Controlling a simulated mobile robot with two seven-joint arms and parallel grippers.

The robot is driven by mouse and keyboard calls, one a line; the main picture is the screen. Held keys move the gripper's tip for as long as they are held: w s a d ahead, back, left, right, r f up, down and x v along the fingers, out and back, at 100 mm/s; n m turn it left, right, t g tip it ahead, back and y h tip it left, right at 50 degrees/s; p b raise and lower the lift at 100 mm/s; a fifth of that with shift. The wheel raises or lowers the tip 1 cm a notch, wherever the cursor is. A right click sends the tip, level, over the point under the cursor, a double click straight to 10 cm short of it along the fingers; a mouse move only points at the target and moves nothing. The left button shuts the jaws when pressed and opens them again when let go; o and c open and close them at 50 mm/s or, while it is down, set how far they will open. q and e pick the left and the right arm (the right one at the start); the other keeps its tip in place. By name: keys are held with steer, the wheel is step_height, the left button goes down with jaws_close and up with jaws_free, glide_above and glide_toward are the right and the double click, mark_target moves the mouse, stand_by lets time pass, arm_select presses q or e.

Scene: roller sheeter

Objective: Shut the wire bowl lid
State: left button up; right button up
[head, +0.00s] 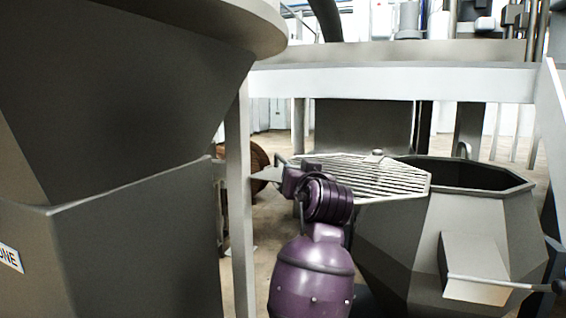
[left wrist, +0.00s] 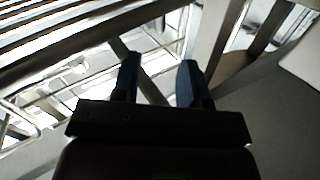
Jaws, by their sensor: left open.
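The wire lid (head: 375,177) is a grate of parallel metal bars at the left of the grey many-sided bowl (head: 400,245). It reaches out left of the bowl, and the right part of the bowl's dark mouth is uncovered. My left gripper (head: 288,180) is at the near left edge of the lid, beyond my purple wrist; its fingertips are not clear there. In the left wrist view my left gripper (left wrist: 158,72) has its two dark fingers apart with nothing clearly held between them. The lid's bars (left wrist: 75,30) run across the upper left there. My right gripper is not in view.
A large dark hopper (head: 110,140) fills the left, with a pale upright post (head: 239,190) beside it. A light metal beam (head: 400,82) crosses behind the bowl. A bent metal handle (head: 500,282) sticks out at the bowl's front right. Some floor shows between post and bowl.

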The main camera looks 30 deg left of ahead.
mark_target(286, 161)
arm_select(q)
steer(key=p+x, duration=0.2)
steer(key=x, duration=0.7)
steer(key=shift+w+a+r, duration=0.1)
steer(key=shift+w+a, duration=0.1)
steer(key=shift+a, duration=0.05)
steer(key=shift+w+a, duration=0.4)
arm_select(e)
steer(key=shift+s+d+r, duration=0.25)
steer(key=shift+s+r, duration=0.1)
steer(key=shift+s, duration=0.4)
arm_select(q)
steer(key=shift+c, duration=0.4)
jaws_close()
